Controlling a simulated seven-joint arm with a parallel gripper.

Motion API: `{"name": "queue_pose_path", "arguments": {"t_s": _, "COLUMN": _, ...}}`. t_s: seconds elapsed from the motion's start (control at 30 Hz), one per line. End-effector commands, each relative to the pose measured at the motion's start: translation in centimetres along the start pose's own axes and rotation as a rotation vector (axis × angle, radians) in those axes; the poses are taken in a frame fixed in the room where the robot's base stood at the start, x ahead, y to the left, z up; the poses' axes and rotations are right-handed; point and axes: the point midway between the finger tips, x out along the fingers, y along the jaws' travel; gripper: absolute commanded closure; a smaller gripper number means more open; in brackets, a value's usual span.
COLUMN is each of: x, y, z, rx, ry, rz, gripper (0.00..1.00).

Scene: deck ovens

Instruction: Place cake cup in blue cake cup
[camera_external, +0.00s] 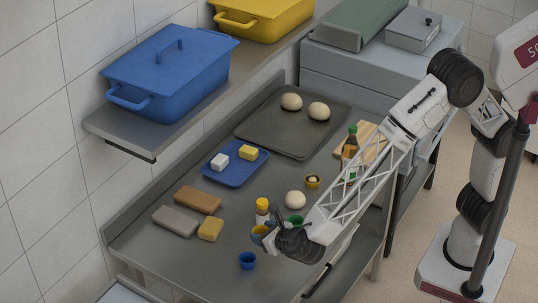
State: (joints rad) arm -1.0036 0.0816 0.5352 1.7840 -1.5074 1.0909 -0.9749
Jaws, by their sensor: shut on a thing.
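A small blue cake cup (247,261) stands upright on the steel table near its front edge. My gripper (266,240) is just above and to the right of it, shut on a small yellow cake cup (259,231). The yellow cup appears to be held above the table, with some blue showing at its mouth. A green cup (295,220) stands behind my gripper, partly hidden by my arm. Another yellow cup (312,181) with something pale in it stands farther back.
A yellow-capped bottle (262,209) and a dough ball (295,200) stand close behind my gripper. Sponges and blocks (197,200) lie to the left. A blue tray (226,177), a dark baking tray (262,128) and a brown bottle (350,147) are farther back. The table left of the blue cup is clear.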

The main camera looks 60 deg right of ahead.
Motion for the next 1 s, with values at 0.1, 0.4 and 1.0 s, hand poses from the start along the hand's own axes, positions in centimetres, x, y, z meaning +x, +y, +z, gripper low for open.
{"name": "queue_pose_path", "arguments": {"t_s": 0.1, "x": -2.2, "y": -3.2, "z": -1.5, "rx": 0.036, "ry": 0.014, "rz": -0.085, "gripper": 0.69}}
{"name": "queue_pose_path", "arguments": {"t_s": 0.4, "x": -5.4, "y": -8.2, "z": -3.7, "rx": 0.095, "ry": 0.034, "rz": -0.218, "gripper": 0.69}}
{"name": "queue_pose_path", "arguments": {"t_s": 1.0, "x": -5.7, "y": -8.4, "z": -3.8, "rx": 0.105, "ry": 0.037, "rz": -0.233, "gripper": 0.69}}
